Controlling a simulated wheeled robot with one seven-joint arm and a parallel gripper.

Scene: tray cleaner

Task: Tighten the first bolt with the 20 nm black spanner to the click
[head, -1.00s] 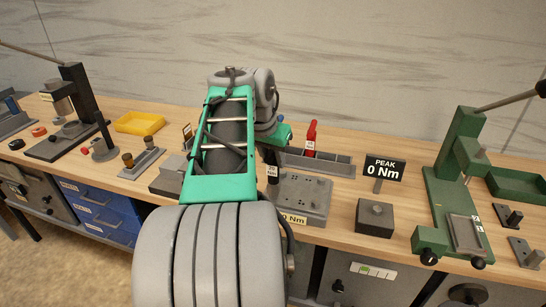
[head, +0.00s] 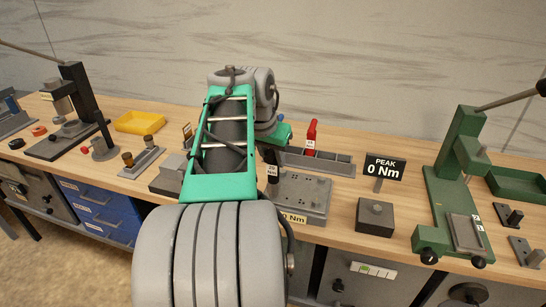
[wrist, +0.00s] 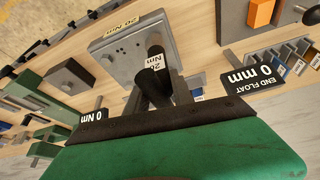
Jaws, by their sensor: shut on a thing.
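The black spanner (wrist: 155,85), with a white 20 Nm label, is in my gripper (wrist: 160,93) in the wrist view. The gripper is shut on its dark handle. In the head view the spanner (head: 271,168) stands roughly upright at the left side of the grey bolt plate (head: 313,200), and my arm hides most of the gripper. The plate (wrist: 118,52) also shows in the wrist view, with several small bolts or holes and a 20 Nm label on its front. The spanner's lower end is hidden, so I cannot tell whether it touches a bolt.
A PEAK 0 Nm sign (head: 385,167) stands behind a dark block (head: 375,216) with a stud, right of the plate. A red-handled tool (head: 311,134) stands in a grey rack (head: 335,164) behind the plate. A green press (head: 458,185) is farther right.

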